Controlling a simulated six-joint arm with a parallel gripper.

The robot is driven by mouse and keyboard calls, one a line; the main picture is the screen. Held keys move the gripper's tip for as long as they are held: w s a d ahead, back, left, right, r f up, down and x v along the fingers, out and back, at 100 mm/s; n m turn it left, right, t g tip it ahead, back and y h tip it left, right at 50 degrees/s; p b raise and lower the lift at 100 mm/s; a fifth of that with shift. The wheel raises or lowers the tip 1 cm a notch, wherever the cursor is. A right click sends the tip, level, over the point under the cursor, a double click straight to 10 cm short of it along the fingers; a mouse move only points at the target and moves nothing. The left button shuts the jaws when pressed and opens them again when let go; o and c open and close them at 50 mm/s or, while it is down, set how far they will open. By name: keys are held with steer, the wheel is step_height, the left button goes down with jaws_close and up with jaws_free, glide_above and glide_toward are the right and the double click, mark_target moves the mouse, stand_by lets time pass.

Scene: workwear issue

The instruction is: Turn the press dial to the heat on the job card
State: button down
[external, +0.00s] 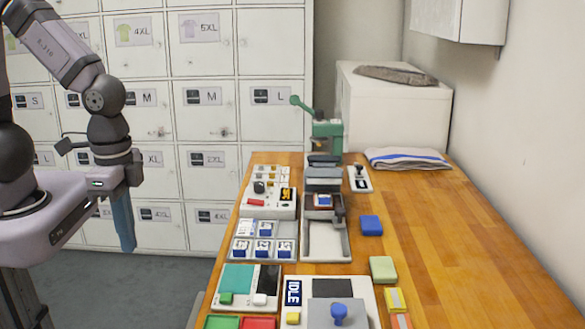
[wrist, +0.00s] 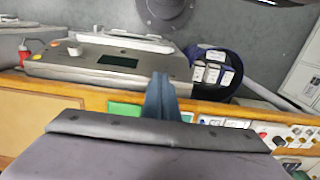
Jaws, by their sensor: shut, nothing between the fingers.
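My gripper (external: 124,228) hangs at the left in the external view, its blue fingers shut and empty, pointing down in front of the lockers and well left of the bench. In the wrist view the fingers (wrist: 162,95) are together with nothing between them. A white control box (external: 247,207) at the bench's left edge has a dark round knob (external: 259,187), an orange-lit display (external: 286,194) and a red button; the knob looks like the press dial. The dial's setting is too small to read. A green-levered press (external: 326,136) stands behind. I cannot make out which thing is the job card.
A tray of blue-and-white tiles (external: 240,252), a panel with green and white pads (external: 240,297) and an IDLE sign (external: 293,292) fill the bench's left side. Blue (external: 371,225) and pale green (external: 383,269) blocks lie right of them. The bench's right side is mostly clear.

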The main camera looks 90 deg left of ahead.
stand_by(0.3)
steer(key=c, duration=1.6)
jaws_free()
steer(key=shift+a, duration=0.15)
steer(key=shift+o, duration=0.7)
steer(key=shift+a+f+n, duration=0.2)
steer(key=shift+a+n, duration=0.1)
steer(key=shift+a, duration=0.05)
steer(key=n+t+y+b, duration=0.3)
steer(key=n+b, duration=0.2)
steer(key=n, duration=0.4)
glide_toward(259, 183)
steer(key=shift+m, duration=0.3)
steer(key=shift+p+x, duration=1.6)
steer(key=shift+x, duration=2.55)
steer(key=shift+d, duration=0.1)
